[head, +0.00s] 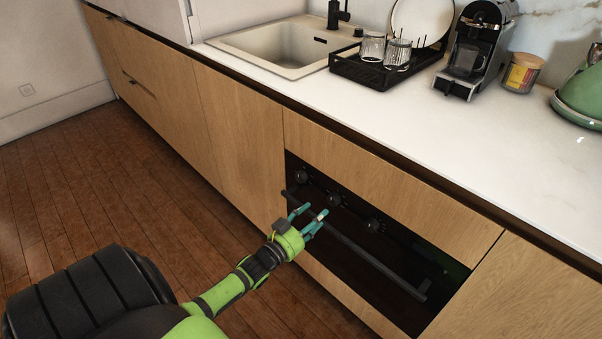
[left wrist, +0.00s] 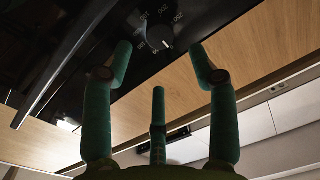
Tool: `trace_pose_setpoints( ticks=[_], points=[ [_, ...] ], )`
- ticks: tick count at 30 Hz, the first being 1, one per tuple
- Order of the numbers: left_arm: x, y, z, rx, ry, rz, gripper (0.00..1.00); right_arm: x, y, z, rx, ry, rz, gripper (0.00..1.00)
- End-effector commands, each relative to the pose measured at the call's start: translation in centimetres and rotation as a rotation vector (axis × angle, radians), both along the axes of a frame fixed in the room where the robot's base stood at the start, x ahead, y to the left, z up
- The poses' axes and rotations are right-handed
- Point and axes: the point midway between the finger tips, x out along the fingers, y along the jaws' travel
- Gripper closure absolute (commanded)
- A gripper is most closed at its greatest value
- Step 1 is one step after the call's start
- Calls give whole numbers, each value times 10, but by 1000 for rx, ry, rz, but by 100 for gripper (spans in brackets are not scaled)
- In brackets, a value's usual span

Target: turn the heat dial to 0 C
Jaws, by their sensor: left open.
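The black oven (head: 405,285) is built into the wooden cabinets, with several dark knobs along its upper panel. In the left wrist view a round black dial (left wrist: 158,36) with a white pointer mark is ringed by numbers, partly legible and seen at a slant. I cannot tell for sure which knob in the head view it is. My left gripper (head: 309,213) is open in front of the oven panel, near the knobs. In the left wrist view its green fingers (left wrist: 160,60) are spread, with the dial beyond their tips and between them, apparently untouched. My right gripper is not in view.
A long oven handle (head: 370,257) runs across the oven front, just below the knobs and close to my left gripper. The white counter (head: 500,125) overhangs above, with a sink (head: 285,45), drying rack and coffee machine (head: 476,50). The wooden floor at left is clear.

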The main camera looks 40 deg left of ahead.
Motion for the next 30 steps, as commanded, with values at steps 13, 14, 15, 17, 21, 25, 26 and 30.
trace_pose_setpoints(
  ticks=[13,14,15,17,21,25,26,30],
  points=[
    [-57,1,1,-1,-4,-1,41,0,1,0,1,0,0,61],
    [-58,1,1,-1,-4,-1,41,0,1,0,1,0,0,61],
    [-58,1,1,-1,-4,-1,41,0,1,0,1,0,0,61],
    [-58,1,1,-1,-4,-1,41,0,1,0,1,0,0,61],
    [-58,1,1,-1,-4,-1,41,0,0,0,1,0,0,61],
    [-58,1,1,-1,-3,-1,41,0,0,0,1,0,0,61],
    [-58,1,1,-1,-3,-1,41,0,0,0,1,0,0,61],
    [-58,1,0,-1,-1,0,41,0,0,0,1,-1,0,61]
  ],
)
